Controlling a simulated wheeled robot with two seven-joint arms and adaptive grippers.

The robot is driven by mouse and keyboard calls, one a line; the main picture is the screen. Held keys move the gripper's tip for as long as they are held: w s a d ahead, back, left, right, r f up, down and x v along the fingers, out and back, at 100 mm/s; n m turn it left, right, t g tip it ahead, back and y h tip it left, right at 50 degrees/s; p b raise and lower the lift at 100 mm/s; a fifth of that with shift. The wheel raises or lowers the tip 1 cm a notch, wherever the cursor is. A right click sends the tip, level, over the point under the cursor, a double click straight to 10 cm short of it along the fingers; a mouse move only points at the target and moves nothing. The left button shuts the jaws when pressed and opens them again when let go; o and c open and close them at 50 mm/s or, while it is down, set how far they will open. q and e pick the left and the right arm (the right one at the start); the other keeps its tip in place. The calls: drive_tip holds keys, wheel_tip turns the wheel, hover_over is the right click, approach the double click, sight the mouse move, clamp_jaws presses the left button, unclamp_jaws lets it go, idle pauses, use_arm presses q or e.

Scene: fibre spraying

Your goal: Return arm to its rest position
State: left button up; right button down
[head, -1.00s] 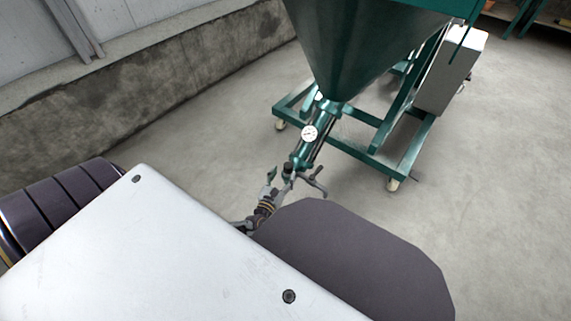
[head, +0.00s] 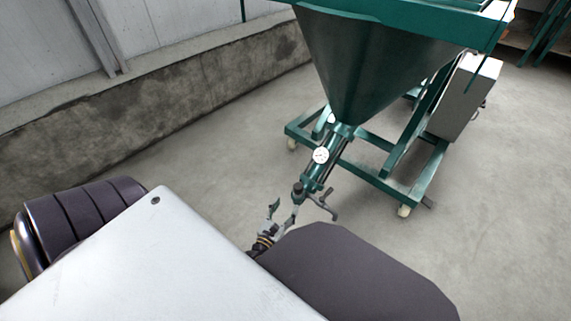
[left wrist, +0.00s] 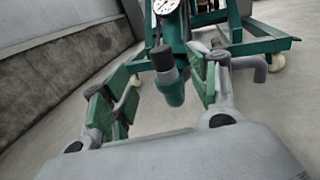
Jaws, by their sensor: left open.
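My left gripper (head: 285,206) is open at the lower end of the green spraying machine's outlet pipe (head: 315,172). In the left wrist view its green-padded fingers (left wrist: 160,88) stand apart to the left and right of the pipe's end (left wrist: 172,92), which has a black knob (left wrist: 162,58). Nothing is gripped, and a gap shows beside the pipe on the left. I cannot tell whether the right finger touches it. My right gripper is not in view.
The green hopper (head: 375,70) stands on a wheeled frame (head: 395,185) with a grey box (head: 463,95). A round gauge (head: 320,155) and a dark lever (head: 325,205) stick out from the pipe. A concrete wall (head: 150,95) runs along the left. The floor at right is clear.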

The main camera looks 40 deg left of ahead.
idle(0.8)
use_arm(q)
drive_tip(key=s+a+r+n+g+y, duration=0.1)
drive_tip(key=a+r+n+g+y, duration=0.15)
drive_tip(key=n, duration=0.55)
drive_tip(key=s+a+r+n+g+y, duration=0.15)
drive_tip(key=n+g+y, duration=0.25)
drive_tip(key=n, duration=0.5)
drive_tip(key=s+d+r+n+g+h, duration=0.3)
drive_tip(key=s+d+n+h, duration=0.1)
drive_tip(key=d+n, duration=0.3)
drive_tip(key=s+d+r+n+g+h, duration=0.3)
drive_tip(key=s+d+n+g+h, duration=0.1)
drive_tip(key=d+n+h, duration=0.2)
drive_tip(key=shift+s+d+r+n+p, duration=0.2)
drive_tip(key=shift+d+r+n+p, duration=0.2)
drive_tip(key=shift+n, duration=0.5)
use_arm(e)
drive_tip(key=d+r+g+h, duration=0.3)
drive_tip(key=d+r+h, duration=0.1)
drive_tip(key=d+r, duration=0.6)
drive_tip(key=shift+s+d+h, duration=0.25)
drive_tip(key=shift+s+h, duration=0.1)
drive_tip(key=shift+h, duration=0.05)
